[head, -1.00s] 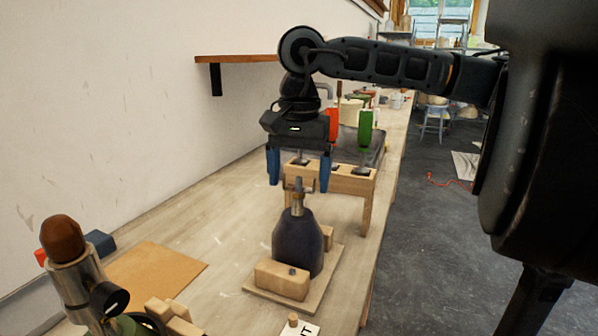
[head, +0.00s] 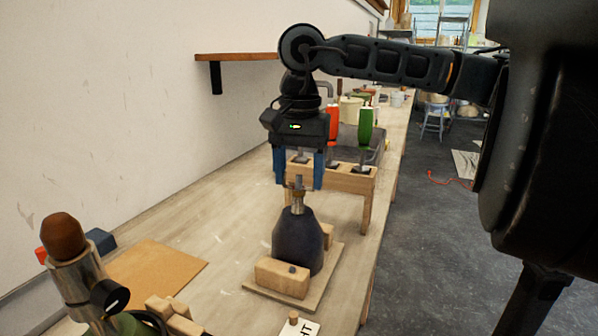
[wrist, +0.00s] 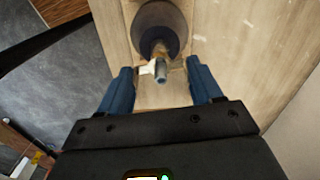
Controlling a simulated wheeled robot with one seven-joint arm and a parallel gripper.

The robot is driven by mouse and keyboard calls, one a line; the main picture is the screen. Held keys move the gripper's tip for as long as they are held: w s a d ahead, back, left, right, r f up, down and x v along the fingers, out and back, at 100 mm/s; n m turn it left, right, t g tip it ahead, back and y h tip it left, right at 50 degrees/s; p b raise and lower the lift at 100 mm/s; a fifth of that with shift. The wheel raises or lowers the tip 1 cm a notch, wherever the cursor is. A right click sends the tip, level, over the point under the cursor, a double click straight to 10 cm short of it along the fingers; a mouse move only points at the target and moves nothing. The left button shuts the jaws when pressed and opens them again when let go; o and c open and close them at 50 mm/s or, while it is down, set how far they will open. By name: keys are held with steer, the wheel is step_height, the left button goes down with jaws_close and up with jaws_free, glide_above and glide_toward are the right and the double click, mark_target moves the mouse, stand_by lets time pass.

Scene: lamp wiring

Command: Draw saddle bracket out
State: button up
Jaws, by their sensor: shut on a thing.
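A dark, bottle-shaped lamp body (head: 297,242) stands upright between wooden blocks on a small board (head: 325,285). A metal stem (head: 297,203) rises from its neck. The saddle bracket (head: 299,184) is small and metallic at the top of the stem, partly hidden by my gripper. My gripper (head: 299,180) points down over the stem, its blue fingers on either side, shut on the bracket. In the wrist view the fingers flank the stem top (wrist: 160,72), with the lamp body (wrist: 160,25) beyond; the exact contact is hard to see.
A wooden rack (head: 350,183) with red- and green-handled tools stands close behind the lamp body. A lamp-like metal piece with a brown top (head: 65,238) stands at the front left.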

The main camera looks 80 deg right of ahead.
steer(key=shift+d+r, duration=0.1)
steer(key=shift+r, duration=0.55)
stand_by(0.5)
steer(key=shift+s+d+r+p, duration=0.15)
steer(key=shift+r+p, duration=0.35)
steer(key=shift+r, duration=0.9)
steer(key=shift+w+d+r+p, duration=0.15)
steer(key=shift+r+p, duration=0.35)
steer(key=shift+r, duration=0.85)
steer(key=shift+s, duration=0.1)
